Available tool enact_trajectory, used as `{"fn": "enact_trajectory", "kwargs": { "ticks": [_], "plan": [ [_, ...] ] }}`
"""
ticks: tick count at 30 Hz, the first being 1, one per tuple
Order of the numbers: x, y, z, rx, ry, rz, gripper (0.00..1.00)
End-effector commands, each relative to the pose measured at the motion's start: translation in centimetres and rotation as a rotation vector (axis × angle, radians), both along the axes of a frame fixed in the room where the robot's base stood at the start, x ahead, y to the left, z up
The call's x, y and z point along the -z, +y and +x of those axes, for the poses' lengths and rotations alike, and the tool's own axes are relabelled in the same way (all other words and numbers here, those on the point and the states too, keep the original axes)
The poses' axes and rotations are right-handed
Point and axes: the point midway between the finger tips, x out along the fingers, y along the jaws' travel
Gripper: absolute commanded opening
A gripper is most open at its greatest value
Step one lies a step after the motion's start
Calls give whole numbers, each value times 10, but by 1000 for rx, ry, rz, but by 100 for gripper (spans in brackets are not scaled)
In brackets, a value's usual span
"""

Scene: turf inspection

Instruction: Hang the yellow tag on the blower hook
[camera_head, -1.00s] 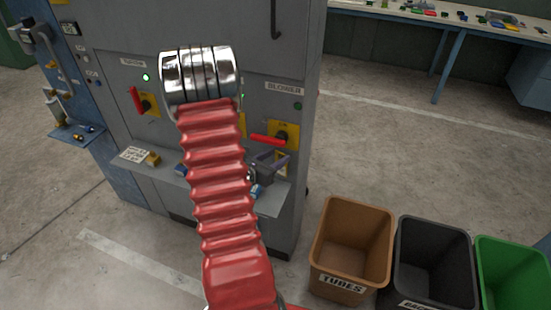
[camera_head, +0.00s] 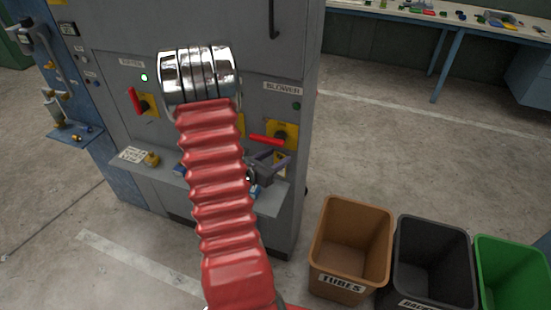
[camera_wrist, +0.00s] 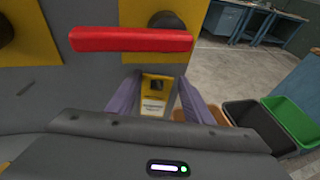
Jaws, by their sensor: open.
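The yellow tag (camera_wrist: 155,91), with a dark square and a white printed label, shows upright between my fingers in the wrist view, below the red blower handle (camera_wrist: 130,39). A bit of its yellow shows beside my gripper in the head view (camera_head: 281,158). My gripper (camera_head: 275,162) is open in front of the blower panel; its two purple-grey fingers (camera_wrist: 156,97) stand on either side of the tag with gaps. The hook itself cannot be made out, so I cannot tell whether the tag hangs on it. In the head view the red handle (camera_head: 266,139) lies level on its yellow plate (camera_head: 291,130).
A grey shelf (camera_head: 268,205) juts from the cabinet below my gripper, with a printed card (camera_head: 132,154) and a brass-coloured piece (camera_head: 152,159) on its left. Brown (camera_head: 345,215), black (camera_head: 435,230) and green (camera_head: 515,250) bins stand at right. The floor behind them is clear.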

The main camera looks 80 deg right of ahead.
Motion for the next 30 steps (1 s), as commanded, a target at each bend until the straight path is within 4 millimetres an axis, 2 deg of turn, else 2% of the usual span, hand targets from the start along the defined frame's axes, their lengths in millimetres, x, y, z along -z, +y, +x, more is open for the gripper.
{"fn": "enact_trajectory", "kwargs": {
  "ticks": [1, 5, 18, 30],
  "plan": [
    [-1, 0, 7, -14, -2, 0, 62],
    [-5, 13, 11, -14, -1, 0, 62],
    [-24, 72, 30, -9, 0, -2, 62],
    [-38, 115, 45, -6, 0, -3, 62]
  ]
}}
